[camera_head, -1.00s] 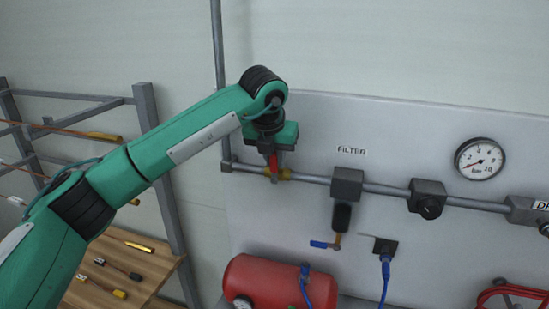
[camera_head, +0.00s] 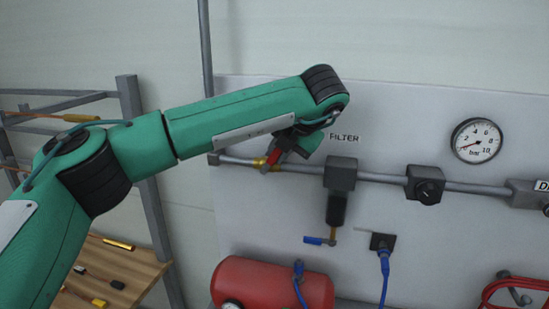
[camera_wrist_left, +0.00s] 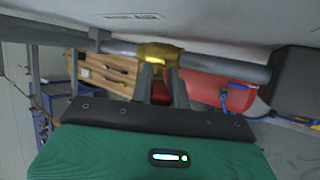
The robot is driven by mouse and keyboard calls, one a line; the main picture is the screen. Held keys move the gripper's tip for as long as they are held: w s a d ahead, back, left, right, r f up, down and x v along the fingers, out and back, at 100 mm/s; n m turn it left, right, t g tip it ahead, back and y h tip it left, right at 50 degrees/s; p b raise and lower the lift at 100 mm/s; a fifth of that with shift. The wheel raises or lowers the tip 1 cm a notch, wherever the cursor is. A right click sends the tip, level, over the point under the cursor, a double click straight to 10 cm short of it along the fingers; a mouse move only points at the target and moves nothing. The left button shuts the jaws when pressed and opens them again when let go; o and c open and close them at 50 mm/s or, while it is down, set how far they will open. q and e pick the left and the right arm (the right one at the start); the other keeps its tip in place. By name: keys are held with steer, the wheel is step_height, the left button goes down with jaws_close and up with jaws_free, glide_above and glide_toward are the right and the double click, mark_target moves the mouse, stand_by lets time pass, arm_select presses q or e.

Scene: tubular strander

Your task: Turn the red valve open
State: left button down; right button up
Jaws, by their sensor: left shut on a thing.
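The red valve handle (camera_head: 275,155) sits on a brass valve body (camera_head: 261,163) in the grey pipe, left of the filter. My left gripper (camera_head: 278,152) is shut on the handle, coming from the upper right, and covers part of it. The handle leans up and to the right from the brass body, slanted against the pipe. In the left wrist view, the two fingers (camera_wrist_left: 162,88) stand either side of the red handle (camera_wrist_left: 160,93), just below the brass body (camera_wrist_left: 160,55). My right gripper is not in view.
The filter (camera_head: 337,190) hangs from the pipe close to the right of my left gripper. A pressure gauge (camera_head: 477,141) is on the panel. A red tank (camera_head: 270,284) is below; a wooden table (camera_head: 120,268) and a metal rack (camera_head: 141,150) are at left.

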arm_select(q)
steer(key=shift+d, duration=0.15)
stand_by(0.4)
steer(key=c, duration=1.3)
jaws_free()
steer(key=shift+c, duration=0.2)
